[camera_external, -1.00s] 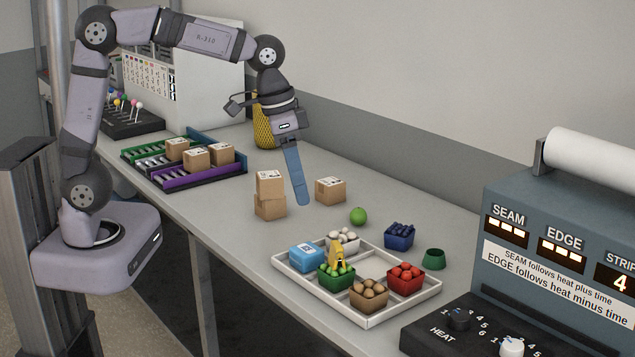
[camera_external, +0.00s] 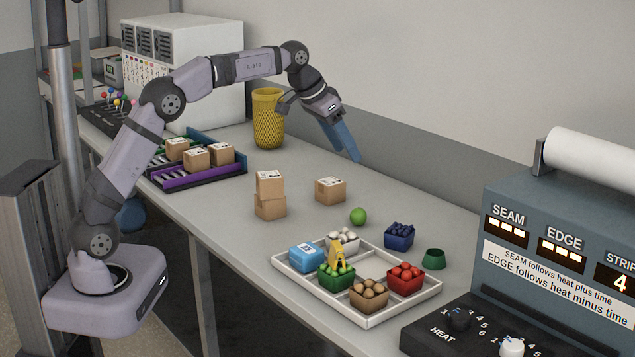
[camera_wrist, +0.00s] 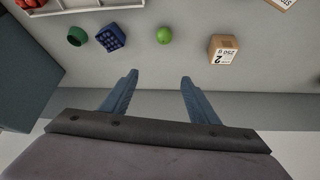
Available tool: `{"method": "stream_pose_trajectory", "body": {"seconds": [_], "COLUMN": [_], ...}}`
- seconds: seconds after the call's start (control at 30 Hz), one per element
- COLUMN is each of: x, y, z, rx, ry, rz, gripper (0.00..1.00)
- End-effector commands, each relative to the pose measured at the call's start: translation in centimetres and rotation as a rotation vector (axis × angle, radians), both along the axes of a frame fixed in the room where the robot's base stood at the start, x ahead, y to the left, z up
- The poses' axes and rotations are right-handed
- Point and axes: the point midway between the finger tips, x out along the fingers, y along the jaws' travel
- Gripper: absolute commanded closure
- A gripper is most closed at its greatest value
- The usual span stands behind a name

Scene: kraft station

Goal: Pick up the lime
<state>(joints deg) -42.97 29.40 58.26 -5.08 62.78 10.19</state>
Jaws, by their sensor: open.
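The lime (camera_external: 358,216) is a small green ball on the grey table, between a small cardboard box and a blue basket. It also shows in the wrist view (camera_wrist: 164,35), near the top middle, beyond the fingertips and roughly in line with the gap between them. My gripper (camera_external: 357,158) is in the air above the back of the table, tilted, with its blue fingers pointing down and to the right. In the wrist view the two fingers (camera_wrist: 159,75) are apart with nothing between them. The lime is fully visible and clear of the fingers.
A cardboard box (camera_external: 330,190) stands left of the lime. A blue basket (camera_external: 399,236) and an empty green cup (camera_external: 434,259) are to its right. A white tray (camera_external: 373,322) of small baskets lies in front. Stacked boxes (camera_external: 270,195) stand further left. The wall is close behind.

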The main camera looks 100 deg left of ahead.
Motion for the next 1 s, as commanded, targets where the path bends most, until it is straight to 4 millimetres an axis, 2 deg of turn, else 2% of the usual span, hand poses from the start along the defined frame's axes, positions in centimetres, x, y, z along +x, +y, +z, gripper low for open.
{"method": "stream_pose_trajectory", "body": {"seconds": [0.37,0.6,1.0], "x": [0.0,0.0,0.5], "y": [-0.3,-0.3,0.1], "z": [-5.3,-10.0,-12.1], "rx": [-0.004,-0.004,-0.002], "ry": [0.005,0.005,0.002], "rz": [-0.004,-0.003,-0.004], "gripper": [0.45,0.45,0.45]}}
